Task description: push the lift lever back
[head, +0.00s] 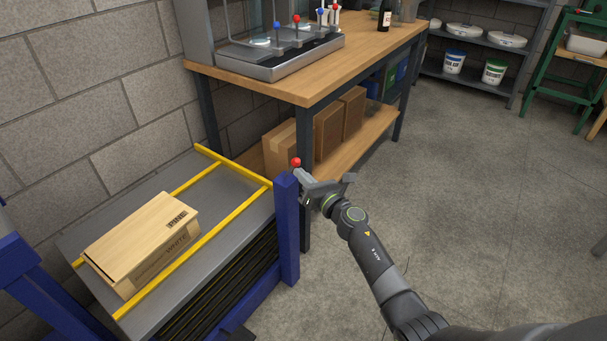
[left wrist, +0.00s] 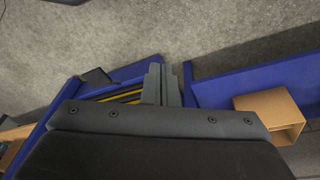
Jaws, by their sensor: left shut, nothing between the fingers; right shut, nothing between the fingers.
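The lift lever's red knob (head: 296,162) shows at the top of the blue post (head: 287,225) at the lift's right corner. My right gripper (head: 304,183) is shut and empty, right beside the knob and post. It hides most of the lever's rod, and I cannot tell whether it touches it. The lift table (head: 215,183) has a grey top with yellow rails. A wooden wine box (head: 140,240) lies on it between the rails. My left gripper (left wrist: 161,84) shows only in the left wrist view, shut and empty, over the lift's blue frame (left wrist: 250,85).
A wooden workbench (head: 310,90) with a bottling machine (head: 280,55) stands behind the lift. Cardboard boxes (head: 328,132) sit on its lower shelf. The left wrist view shows an open cardboard box (left wrist: 270,108) at right. Grey floor is clear to the right.

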